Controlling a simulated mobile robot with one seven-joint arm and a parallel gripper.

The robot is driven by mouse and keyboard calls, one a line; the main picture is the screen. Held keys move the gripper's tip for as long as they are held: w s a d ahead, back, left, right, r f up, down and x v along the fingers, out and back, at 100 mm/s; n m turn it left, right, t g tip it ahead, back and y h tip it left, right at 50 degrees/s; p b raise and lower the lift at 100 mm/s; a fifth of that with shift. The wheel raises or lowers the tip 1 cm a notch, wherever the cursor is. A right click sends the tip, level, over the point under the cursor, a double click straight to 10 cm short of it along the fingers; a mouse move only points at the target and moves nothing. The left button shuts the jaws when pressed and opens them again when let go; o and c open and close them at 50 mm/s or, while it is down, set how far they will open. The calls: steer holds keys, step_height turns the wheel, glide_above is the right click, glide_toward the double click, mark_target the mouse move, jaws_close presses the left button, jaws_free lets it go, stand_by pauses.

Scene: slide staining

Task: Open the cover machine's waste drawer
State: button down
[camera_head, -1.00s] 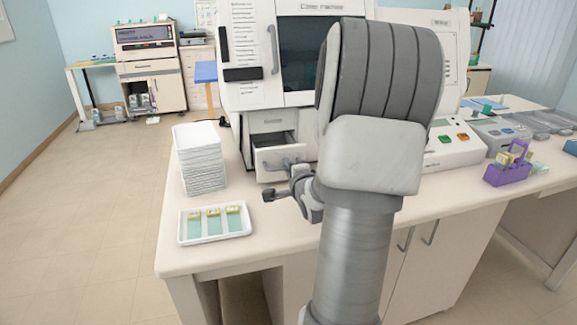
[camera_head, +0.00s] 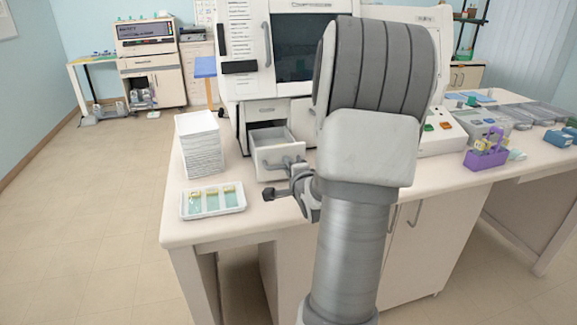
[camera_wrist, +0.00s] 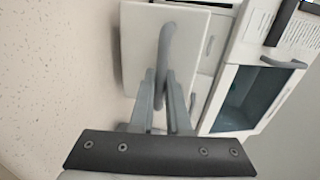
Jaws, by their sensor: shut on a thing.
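The cover machine (camera_head: 243,50) stands on the bench, with a dark window in its front. Its waste drawer (camera_head: 279,158) is low on the front and stands pulled out, with its inside showing from above. The drawer front also shows in the wrist view (camera_wrist: 137,49), with a grey bar handle (camera_wrist: 165,48). My gripper (camera_wrist: 165,78) is shut on this handle, its two fingers on either side of the bar. In the head view my gripper (camera_head: 291,187) is at the drawer front, partly hidden by my arm.
A stack of white trays (camera_head: 199,146) stands left of the drawer. A white tray with several slides (camera_head: 213,213) lies in front of it near the bench edge. A purple rack (camera_head: 485,158) and a device with coloured buttons (camera_head: 440,137) are at the right.

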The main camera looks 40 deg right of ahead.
steer(key=c, duration=1.2)
jaws_free()
steer(key=shift+o, duration=0.2)
